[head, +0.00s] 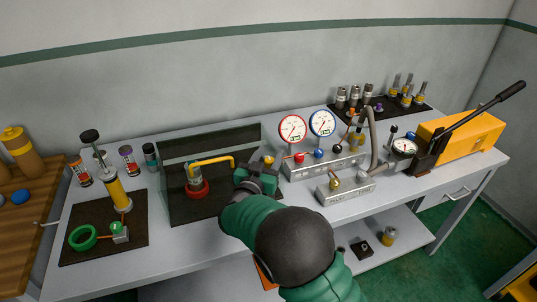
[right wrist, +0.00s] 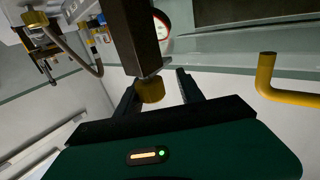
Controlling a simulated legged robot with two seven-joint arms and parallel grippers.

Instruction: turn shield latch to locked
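The clear shield (head: 215,143) stands on a dark mat at the bench's middle, around a red-based fitting (head: 196,188) with a yellow bent pipe (head: 212,161). A brass knob (head: 268,160) shows at the shield's right side, just beyond my right gripper (head: 258,175). In the right wrist view the brass knob (right wrist: 150,90) sits at the end of a dark bar (right wrist: 135,35), which I take to be the latch. My right gripper's fingers (right wrist: 160,92) are apart, with the knob between them, nearer the left finger. Whether they touch it I cannot tell. My left gripper is not in view.
Two gauges (head: 307,127) on a valve block stand right of the gripper. A yellow lever press (head: 460,135) is at the far right. A yellow cylinder (head: 116,190) and green ring (head: 82,237) stand on a mat at left. The bench's front strip is mostly clear.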

